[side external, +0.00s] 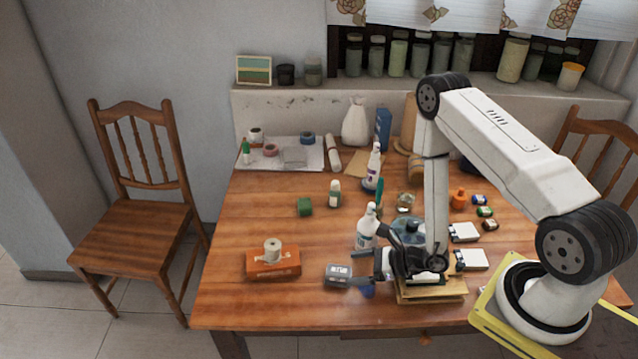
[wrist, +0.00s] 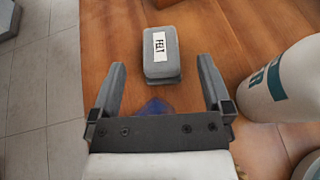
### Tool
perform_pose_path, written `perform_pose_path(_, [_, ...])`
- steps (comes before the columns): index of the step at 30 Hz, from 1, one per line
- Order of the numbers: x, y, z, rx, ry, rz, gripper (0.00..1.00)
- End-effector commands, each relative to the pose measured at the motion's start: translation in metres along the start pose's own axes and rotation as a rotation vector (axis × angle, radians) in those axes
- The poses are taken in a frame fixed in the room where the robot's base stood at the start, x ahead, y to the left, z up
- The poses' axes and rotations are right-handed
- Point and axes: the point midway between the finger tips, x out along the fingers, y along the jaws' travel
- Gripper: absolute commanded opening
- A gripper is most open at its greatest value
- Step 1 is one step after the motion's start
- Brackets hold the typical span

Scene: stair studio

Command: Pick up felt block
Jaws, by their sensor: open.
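The felt block (wrist: 160,54) is a grey rounded block with a white label reading FELT, lying on the wooden table. In the side external view the felt block (side external: 338,275) lies near the front of the table, just left of my gripper. My gripper (wrist: 158,85) is open and empty, and its two fingers point toward the block. In the wrist view the block is ahead of the fingertips and roughly centred between them. In the side external view my gripper (side external: 358,268) is low over the table, its fingers near the block's right end.
A white bottle (wrist: 283,82) stands close to the right finger; it also shows in the side external view (side external: 367,228). A blue item (wrist: 155,106) lies under my gripper. An orange box (side external: 273,264) with a roll on top stands left of the block. Table between is clear.

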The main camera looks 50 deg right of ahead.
Motion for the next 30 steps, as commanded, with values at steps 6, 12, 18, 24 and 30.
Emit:
perform_pose_path(6, [0.011, 0.001, -0.005, -0.003, 0.0, 0.004, 1.0])
perform_pose_path(12, [0.033, 0.001, -0.005, -0.003, 0.0, 0.005, 1.0])
perform_pose_path(18, [0.048, 0.001, -0.005, -0.001, 0.001, 0.003, 1.0])
perform_pose_path(24, [0.052, 0.001, -0.005, 0.001, 0.001, 0.001, 1.0])
perform_pose_path(30, [0.052, 0.001, -0.005, 0.001, 0.001, 0.001, 1.0])
